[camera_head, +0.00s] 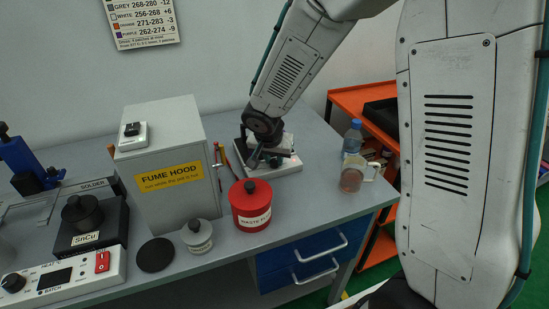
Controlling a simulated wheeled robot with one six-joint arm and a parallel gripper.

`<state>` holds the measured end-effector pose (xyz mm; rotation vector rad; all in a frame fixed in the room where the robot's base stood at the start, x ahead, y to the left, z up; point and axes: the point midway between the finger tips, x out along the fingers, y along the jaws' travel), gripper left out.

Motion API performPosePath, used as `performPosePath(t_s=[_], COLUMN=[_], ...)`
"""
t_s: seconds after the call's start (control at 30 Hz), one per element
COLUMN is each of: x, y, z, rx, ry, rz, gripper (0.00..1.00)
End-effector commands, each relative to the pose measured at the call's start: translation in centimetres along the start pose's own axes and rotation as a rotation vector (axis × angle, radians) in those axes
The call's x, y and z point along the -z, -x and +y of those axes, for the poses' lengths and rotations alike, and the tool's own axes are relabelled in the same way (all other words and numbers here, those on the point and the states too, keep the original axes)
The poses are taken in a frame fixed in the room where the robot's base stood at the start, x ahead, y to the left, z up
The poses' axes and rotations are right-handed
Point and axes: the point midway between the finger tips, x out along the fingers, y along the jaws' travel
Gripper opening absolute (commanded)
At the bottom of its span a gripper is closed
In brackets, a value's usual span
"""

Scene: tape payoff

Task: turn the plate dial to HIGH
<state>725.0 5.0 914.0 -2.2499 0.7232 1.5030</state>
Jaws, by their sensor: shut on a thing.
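My gripper (256,159) is small and far off in the head view. It points down at the front left of a low white-based unit (288,168) with dark parts on top, at the back of the bench. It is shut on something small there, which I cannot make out. The arm and gripper hide part of this unit. No dial marking or HIGH label is readable on it. A separate black knob (13,282) is on the white control panel (70,283) at the lower left, beside a dark display and a red switch (102,262).
A red waste pot (251,208) stands just in front of my gripper. The fume hood box (166,158) is to its left. A grey lidded jar (197,237) and black disc (156,255) are at the front. A jug (352,178) and blue-capped bottle (352,138) stand right.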

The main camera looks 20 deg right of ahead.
Motion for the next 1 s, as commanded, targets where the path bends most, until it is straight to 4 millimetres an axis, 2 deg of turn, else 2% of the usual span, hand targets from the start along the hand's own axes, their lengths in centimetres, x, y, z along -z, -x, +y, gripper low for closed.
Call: performPosePath(t_s=[0.4, 0.87, 0.9, 0.97, 1.0], x=[0.05, 0.04, 0.04, 0.04, 0.04], y=[0.05, 0.04, 0.04, 0.03, 0.03], z=[-0.18, -0.16, -0.16, -0.16, -0.15], rx=[-0.061, -0.067, -0.067, -0.067, -0.067], ry=[-0.153, -0.166, -0.166, -0.166, -0.166], rz=[0.001, 0.0, 0.0, 0.0, 0.0], gripper=[0.0, 0.0, 0.28, 0.44, 0.44])
